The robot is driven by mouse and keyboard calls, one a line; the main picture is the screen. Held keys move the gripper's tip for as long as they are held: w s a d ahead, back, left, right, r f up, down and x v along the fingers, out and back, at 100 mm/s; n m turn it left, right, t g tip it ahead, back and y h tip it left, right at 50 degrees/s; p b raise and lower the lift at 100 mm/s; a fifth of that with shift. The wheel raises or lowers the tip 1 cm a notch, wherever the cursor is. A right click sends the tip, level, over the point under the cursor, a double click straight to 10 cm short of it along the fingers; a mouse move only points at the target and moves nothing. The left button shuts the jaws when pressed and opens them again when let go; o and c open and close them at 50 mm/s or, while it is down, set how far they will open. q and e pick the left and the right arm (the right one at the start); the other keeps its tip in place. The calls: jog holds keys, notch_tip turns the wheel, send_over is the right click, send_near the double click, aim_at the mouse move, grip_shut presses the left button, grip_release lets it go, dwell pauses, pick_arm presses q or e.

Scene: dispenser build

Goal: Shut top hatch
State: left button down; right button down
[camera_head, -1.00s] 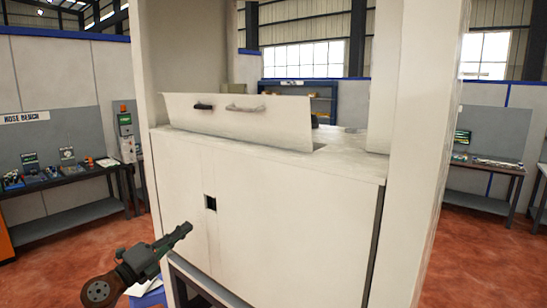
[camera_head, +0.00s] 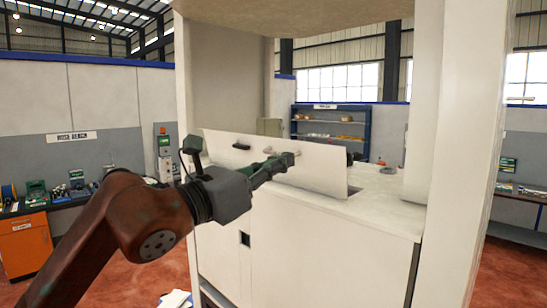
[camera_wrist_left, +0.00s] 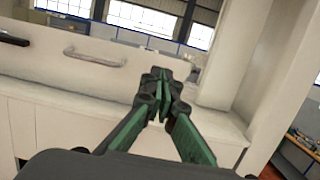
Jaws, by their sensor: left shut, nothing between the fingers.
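The top hatch (camera_head: 318,164) is a pale flat panel standing raised and tilted along the front of the dispenser's counter. It carries a black handle (camera_head: 241,146) and a grey bar handle, which shows clearly in the left wrist view (camera_wrist_left: 95,57). My left gripper (camera_head: 289,157) is shut and empty, in front of the hatch's face near the grey handle. In the left wrist view the shut fingertips (camera_wrist_left: 163,73) are to the right of the grey handle, over the panel. Whether they touch it, I cannot tell. My right gripper is not in view.
The white dispenser cabinet (camera_head: 320,250) stands below the hatch, with a tall post (camera_head: 455,150) on its right. A blue shelf rack (camera_head: 330,127) and workbenches stand farther back.

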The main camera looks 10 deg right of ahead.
aim_at(320, 144)
pick_arm(q)
jog(key=p+x, duration=0.5)
jog(key=x, duration=0.4)
jog(key=shift+d, duration=0.25)
jog(key=shift+w, duration=0.15)
